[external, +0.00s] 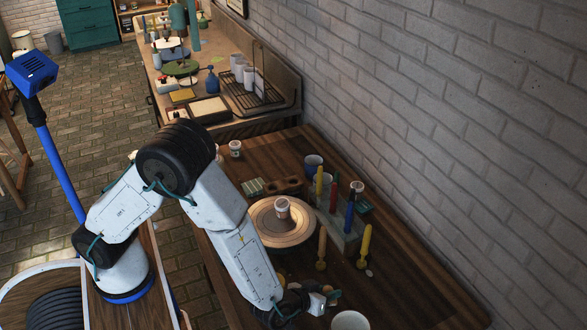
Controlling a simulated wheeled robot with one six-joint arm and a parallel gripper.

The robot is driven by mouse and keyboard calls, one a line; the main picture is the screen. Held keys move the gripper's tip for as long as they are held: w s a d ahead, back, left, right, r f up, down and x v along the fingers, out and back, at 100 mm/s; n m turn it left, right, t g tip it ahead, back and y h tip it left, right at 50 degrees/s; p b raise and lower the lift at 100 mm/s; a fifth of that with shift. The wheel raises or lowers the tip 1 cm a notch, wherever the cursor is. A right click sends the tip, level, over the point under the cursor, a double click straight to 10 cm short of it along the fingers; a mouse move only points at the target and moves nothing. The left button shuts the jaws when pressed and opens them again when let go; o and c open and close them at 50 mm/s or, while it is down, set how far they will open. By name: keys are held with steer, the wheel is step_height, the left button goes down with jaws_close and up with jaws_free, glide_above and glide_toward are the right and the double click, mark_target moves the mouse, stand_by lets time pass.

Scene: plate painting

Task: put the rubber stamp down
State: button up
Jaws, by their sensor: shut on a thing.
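My gripper (322,302) is at the bottom of the external view, low over the near part of the wooden table (400,290). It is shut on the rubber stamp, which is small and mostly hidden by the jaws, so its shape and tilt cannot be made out. A white cup or bowl (350,321) stands just below and right of the gripper, cut by the picture edge. A round pale plate or wheel (262,229) lies behind the gripper, with a small cup (283,210) on it.
A brick wall (480,120) bounds the right. The table's right front is clear.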

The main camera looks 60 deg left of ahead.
steer(key=o, duration=1)
steer(key=shift+f, duration=0.1)
